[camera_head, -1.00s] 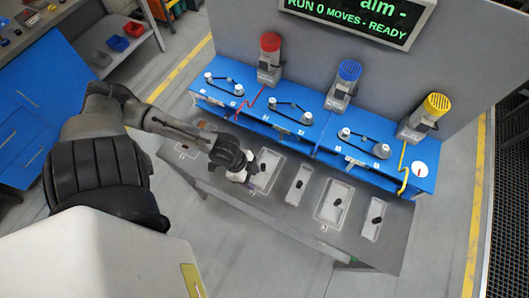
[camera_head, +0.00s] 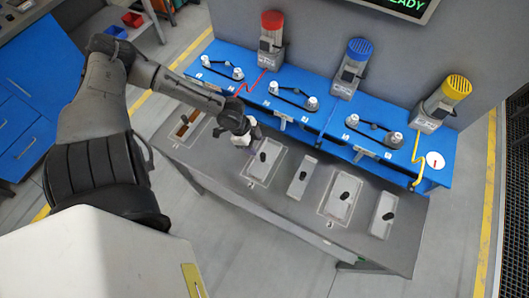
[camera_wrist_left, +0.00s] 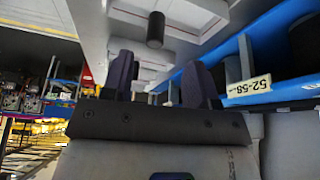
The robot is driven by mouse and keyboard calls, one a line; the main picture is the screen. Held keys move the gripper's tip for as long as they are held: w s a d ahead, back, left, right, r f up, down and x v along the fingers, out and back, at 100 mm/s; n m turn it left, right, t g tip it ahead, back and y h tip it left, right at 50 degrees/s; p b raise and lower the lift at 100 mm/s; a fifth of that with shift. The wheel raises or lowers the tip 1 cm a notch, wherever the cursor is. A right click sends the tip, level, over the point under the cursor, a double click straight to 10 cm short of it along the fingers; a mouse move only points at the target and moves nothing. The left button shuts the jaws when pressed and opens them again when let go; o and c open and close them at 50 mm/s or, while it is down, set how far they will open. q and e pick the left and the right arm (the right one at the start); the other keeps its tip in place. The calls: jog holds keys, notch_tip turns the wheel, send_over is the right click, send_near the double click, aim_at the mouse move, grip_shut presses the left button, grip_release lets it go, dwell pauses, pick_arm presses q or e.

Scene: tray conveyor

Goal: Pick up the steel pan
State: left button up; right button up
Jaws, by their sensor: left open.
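Several shallow pale-grey pans with black knobs lie in a row on a grey table (camera_head: 225,186). They include a wide one (camera_head: 252,172), a narrow one (camera_head: 298,189), another wide one (camera_head: 331,210) and a narrow one (camera_head: 378,228) at the right. I cannot tell which is the steel pan. My left gripper (camera_head: 247,138) is open and empty, above the table just behind and left of the nearest wide pan. In the left wrist view, my open fingers (camera_wrist_left: 160,84) point toward a pale pan with a black knob (camera_wrist_left: 155,30), apart from it. My right gripper is not in view.
A brown-bottomed tray (camera_head: 184,126) lies at the table's left end. Behind the table runs a blue bench (camera_head: 325,127) with belt pulleys and red, blue and yellow-topped motors. A display (camera_head: 405,6) hangs above. Grey floor is free in front.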

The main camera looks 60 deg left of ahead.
aim_at(262, 154)
pick_arm(q)
jog(key=shift+x, duration=1.6)
jog(key=d+f, duration=0.1)
jog(key=w+d+f+b, duration=0.1)
jog(key=f, duration=0.1)
jog(key=shift+f, duration=0.1)
jog(key=shift+w+f, duration=0.25)
jog(key=shift+f, duration=0.3)
jog(key=shift+c, duration=0.5)
grip_shut()
